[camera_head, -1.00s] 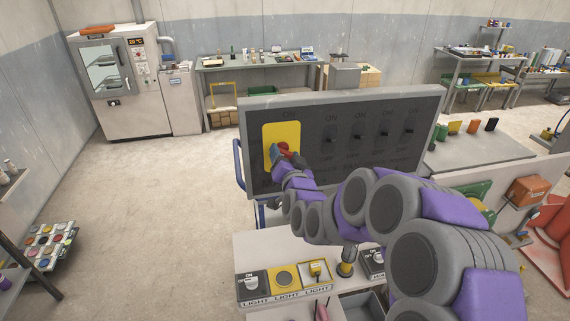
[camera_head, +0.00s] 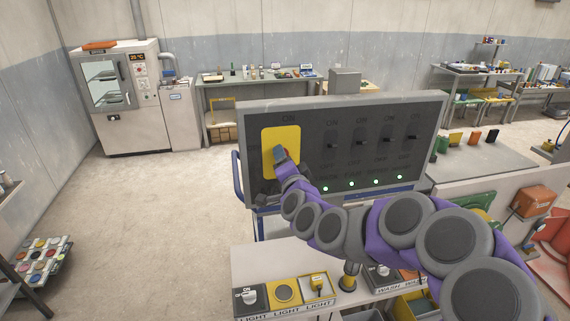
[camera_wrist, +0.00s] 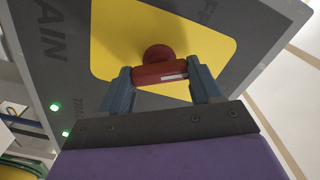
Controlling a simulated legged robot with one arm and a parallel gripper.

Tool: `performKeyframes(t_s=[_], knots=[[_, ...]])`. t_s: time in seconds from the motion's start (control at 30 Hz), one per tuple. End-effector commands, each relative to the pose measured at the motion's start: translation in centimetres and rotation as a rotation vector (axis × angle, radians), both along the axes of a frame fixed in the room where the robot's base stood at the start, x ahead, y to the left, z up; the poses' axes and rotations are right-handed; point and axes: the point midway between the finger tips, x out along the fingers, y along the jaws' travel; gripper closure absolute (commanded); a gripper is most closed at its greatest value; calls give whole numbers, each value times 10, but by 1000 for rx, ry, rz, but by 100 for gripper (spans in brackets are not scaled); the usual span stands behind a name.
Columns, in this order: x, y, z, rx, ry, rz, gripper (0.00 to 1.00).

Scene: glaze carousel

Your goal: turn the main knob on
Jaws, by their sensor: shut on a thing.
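The main knob (camera_wrist: 160,70) is red, with a round hub and a bar-shaped handle, on the yellow plate (camera_head: 270,138) at the left of the grey switch panel (camera_head: 340,98). My gripper (camera_wrist: 161,76) is shut on the knob's handle, one blue-grey finger at each end of the bar. In the head view my gripper (camera_head: 280,154) covers nearly all of the knob. Green lights (camera_head: 325,188) are lit along the panel's lower edge, and two show in the wrist view (camera_wrist: 55,107). ON is written above the yellow plate.
Several smaller dark switches (camera_head: 333,146) line the panel to the right of the knob. A white counter with a light-control box (camera_head: 283,293) stands below my arm.

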Motion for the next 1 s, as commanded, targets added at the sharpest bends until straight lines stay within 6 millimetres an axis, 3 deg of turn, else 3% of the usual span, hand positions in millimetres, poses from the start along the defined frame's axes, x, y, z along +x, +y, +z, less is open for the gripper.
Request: performKeyframes(t_s=[0.33, 0.37, 0.6, 1.0], knots=[[1, -1, 0, 4, 1, -3, 67], [1, -1, 0, 4, 1, -3, 34], [-1, -1, 0, 2, 0, -2, 11], [-8, -3, 1, 2, 0, -2, 11]])
